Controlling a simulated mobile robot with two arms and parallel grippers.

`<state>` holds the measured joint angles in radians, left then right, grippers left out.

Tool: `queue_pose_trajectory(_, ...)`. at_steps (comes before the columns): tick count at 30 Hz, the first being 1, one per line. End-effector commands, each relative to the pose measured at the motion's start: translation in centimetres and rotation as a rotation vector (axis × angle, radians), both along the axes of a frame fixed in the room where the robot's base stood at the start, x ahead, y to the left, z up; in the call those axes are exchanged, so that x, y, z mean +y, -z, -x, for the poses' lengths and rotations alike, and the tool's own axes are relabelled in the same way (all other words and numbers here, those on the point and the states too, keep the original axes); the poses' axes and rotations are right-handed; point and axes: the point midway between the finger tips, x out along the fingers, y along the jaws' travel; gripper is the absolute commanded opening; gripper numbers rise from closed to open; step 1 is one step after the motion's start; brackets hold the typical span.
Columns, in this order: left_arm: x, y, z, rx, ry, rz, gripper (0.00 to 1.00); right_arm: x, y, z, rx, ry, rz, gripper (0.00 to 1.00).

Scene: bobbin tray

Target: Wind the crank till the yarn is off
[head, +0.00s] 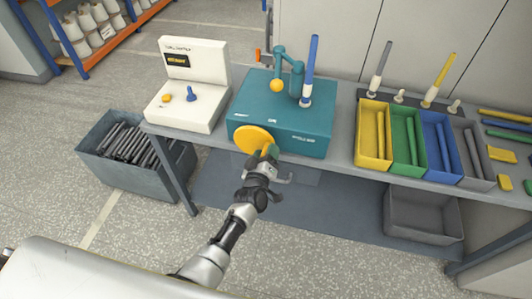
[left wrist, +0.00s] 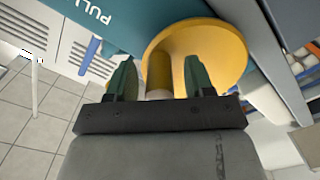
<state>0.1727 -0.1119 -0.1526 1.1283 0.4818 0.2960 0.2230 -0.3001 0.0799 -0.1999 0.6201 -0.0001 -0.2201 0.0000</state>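The teal winding machine (head: 282,115) stands on the grey bench. A yellow crank disc (head: 254,139) is on its front and also shows in the left wrist view (left wrist: 215,45), with a yellow handle (left wrist: 159,72) sticking out toward me. My left gripper (head: 268,152) is at the crank. In the left wrist view its green fingers (left wrist: 160,80) are apart, one on each side of the handle, with gaps visible. A tall blue bobbin (head: 311,68) stands upright on the machine, beside a teal arm with an orange ball (head: 277,85). Whether yarn remains on it I cannot tell. My right gripper is not in view.
A white panel stand (head: 195,85) with a blue knob is left of the machine. Yellow (head: 372,145), green, blue and grey trays with rods are to the right. A dark bin (head: 115,165) of rods sits on the floor at left; a grey crate (head: 425,215) is under the bench.

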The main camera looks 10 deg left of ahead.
Motion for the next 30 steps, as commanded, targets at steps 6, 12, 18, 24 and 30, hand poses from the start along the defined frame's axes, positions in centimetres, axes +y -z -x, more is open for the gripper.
queue_pose_trajectory(6,0.0,0.0,0.2,-0.001,-0.001,0.0,0.53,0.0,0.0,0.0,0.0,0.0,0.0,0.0)
queue_pose_trajectory(12,0.1,0.1,2.6,0.001,0.0,0.0,0.53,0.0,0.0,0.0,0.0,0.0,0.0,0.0)
queue_pose_trajectory(18,0.2,0.2,6.8,0.002,-0.001,0.001,0.53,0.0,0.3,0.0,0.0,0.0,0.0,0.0)
queue_pose_trajectory(24,0.3,0.1,9.8,0.001,0.0,0.0,0.53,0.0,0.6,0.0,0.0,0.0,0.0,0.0)
queue_pose_trajectory(30,0.4,0.0,10.8,0.0,0.0,0.0,0.53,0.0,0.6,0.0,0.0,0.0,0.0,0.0)
